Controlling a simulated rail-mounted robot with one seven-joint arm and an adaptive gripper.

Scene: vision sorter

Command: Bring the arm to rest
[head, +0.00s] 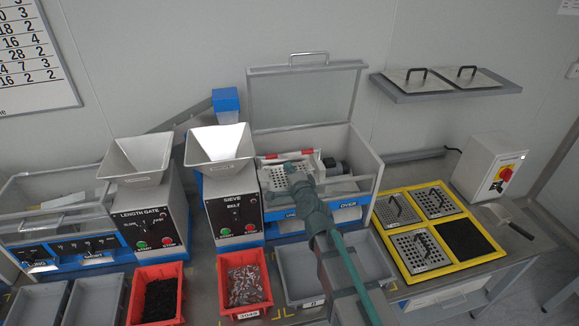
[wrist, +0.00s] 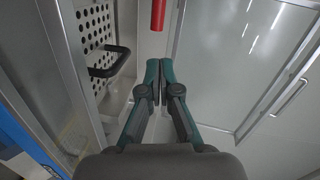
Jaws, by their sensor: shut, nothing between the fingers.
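My gripper (head: 289,167) is over the open box of the sieve machine (head: 235,200), with my arm reaching up from the lower right. In the wrist view its two green fingertips (wrist: 153,72) are together, with nothing between them. A perforated plate (head: 274,181) lies in the box beside the gripper. In the wrist view the plate (wrist: 91,18) and its black handle (wrist: 108,62) are left of the fingers, apart from them. A red cylinder (wrist: 158,14) is ahead of the fingertips. My arm hides part of the box front.
The raised clear lid (head: 303,97) stands behind the box. The length gate machine (head: 146,210) is to the left. Red bins of dark bits (head: 135,309) and screws (head: 228,312) stand in front. A yellow-framed rack (head: 399,270) holds perforated plates at right. A shelf (head: 440,92) is above.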

